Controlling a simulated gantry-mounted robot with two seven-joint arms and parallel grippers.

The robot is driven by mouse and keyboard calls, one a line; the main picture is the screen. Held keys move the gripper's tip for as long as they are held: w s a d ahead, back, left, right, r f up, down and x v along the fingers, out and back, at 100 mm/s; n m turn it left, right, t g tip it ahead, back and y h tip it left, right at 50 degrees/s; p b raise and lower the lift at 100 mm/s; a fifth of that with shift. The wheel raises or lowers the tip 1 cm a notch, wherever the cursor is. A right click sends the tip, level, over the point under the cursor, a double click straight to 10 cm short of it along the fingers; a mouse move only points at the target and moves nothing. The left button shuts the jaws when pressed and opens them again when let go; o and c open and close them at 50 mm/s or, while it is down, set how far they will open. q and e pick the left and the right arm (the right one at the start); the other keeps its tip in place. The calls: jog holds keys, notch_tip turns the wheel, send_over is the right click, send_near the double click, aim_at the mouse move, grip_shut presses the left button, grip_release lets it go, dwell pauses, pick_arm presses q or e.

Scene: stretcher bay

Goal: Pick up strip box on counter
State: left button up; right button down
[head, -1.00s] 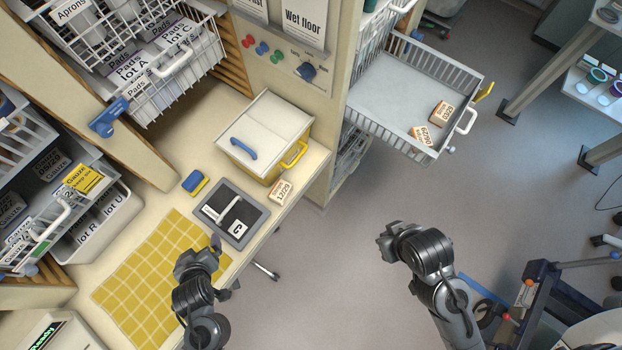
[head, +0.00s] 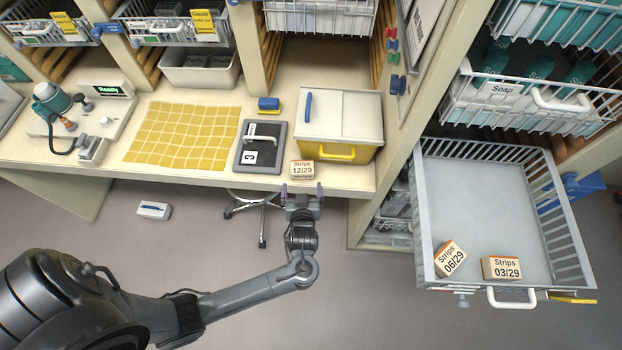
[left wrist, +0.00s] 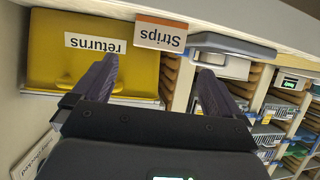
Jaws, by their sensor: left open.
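The strip box on the counter (head: 302,170), white with an orange top edge and marked "Strips 12/29", sits near the counter's front edge, in front of the yellow-and-white bin. It also shows in the left wrist view (left wrist: 161,34), upside down, beyond the fingers. My left gripper (head: 303,188) is open and empty just in front of the box, at the counter edge. In the left wrist view its two fingers (left wrist: 158,85) are spread with the box ahead between them, apart from it. My right gripper is not in view.
The yellow "returns" bin (head: 336,151) stands right behind the box. A dark tray with a clip (head: 249,166) lies to its left. The counter (head: 225,178) ends just before the gripper. An open drawer (head: 480,180) at right holds two other strip boxes, 06/29 (head: 450,259) and 03/29 (head: 501,268).

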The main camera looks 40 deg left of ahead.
aim_at(302, 174)
pick_arm(q)
jog(key=x, duration=0.5)
jog(key=shift+w+r, duration=0.1)
jog(key=shift+r, duration=0.25)
jog(key=shift+w+a+f, duration=0.1)
jog(key=shift+w+a, duration=0.15)
jog(key=shift+w, duration=0.05)
jog(key=shift+w+a+f, duration=0.25)
jog(key=shift+w+f, duration=0.1)
jog(key=shift+f+x, duration=0.25)
jog(key=shift+x, duration=2.05)
jog(key=shift+d, duration=0.1)
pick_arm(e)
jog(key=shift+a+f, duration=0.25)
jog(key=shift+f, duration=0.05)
pick_arm(q)
jog(key=c, duration=0.8)
